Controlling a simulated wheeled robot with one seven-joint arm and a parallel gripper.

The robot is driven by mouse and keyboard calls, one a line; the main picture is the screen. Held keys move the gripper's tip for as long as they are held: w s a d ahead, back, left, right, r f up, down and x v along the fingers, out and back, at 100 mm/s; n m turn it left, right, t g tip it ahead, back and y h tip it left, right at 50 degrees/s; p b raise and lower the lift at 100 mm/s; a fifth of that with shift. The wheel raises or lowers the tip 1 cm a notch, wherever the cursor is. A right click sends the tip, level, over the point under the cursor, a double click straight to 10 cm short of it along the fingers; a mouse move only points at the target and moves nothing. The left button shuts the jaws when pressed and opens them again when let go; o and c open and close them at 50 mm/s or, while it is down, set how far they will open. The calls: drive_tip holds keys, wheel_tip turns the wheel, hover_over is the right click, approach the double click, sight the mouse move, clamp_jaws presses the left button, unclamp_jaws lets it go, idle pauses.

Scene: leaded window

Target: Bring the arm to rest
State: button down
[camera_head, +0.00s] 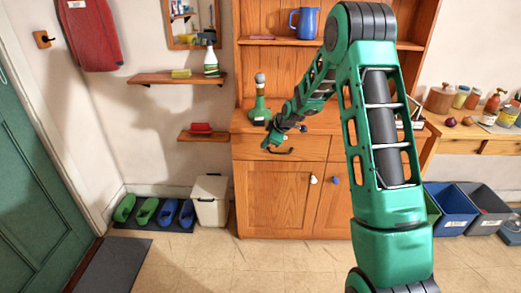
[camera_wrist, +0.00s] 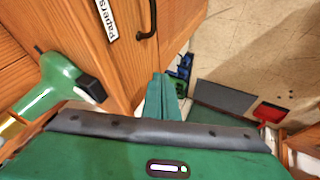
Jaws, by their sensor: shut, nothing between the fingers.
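My green arm reaches across the head view from the lower right towards the wooden cabinet (camera_head: 270,183). My gripper (camera_head: 267,144) is small in that view, in front of the cabinet's drawer front near its dark handle. In the wrist view my gripper (camera_wrist: 163,97) shows two green fingers together, with nothing between them. Behind them are the cabinet front (camera_wrist: 118,62) and the floor. I cannot tell whether the fingertips touch the cabinet.
A green object with a black end (camera_wrist: 65,85) stands on the cabinet top close to my wrist. A drawer labelled "Papers" (camera_wrist: 102,18) looks shut. A white bin (camera_head: 210,200), slippers (camera_head: 150,211) and storage boxes (camera_head: 452,208) stand on the floor. Open floor lies in front.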

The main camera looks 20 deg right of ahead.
drive_tip(key=shift+v, duration=1.25)
drive_tip(key=s+d+r+m+g+h, duration=0.15)
drive_tip(key=s+r+m, duration=0.3)
drive_tip(key=s, duration=0.75)
drive_tip(key=s+d+r+m+g+h, duration=0.15)
drive_tip(key=s+d+r+m, duration=0.35)
drive_tip(key=s, duration=0.7)
drive_tip(key=s+a+m+g, duration=0.1)
drive_tip(key=s+m, duration=0.2)
drive_tip(key=s, duration=0.7)
drive_tip(key=s+a+r+m+g, duration=0.1)
drive_tip(key=s+a+m, duration=0.1)
drive_tip(key=s, duration=0.8)
drive_tip(key=s+a+r+m+g+y, duration=0.1)
drive_tip(key=s+a+m+g, duration=0.1)
drive_tip(key=s, duration=0.7)
drive_tip(key=shift+s+m, duration=0.4)
drive_tip(key=shift+m, duration=0.45)
drive_tip(key=shift+a+r, duration=0.1)
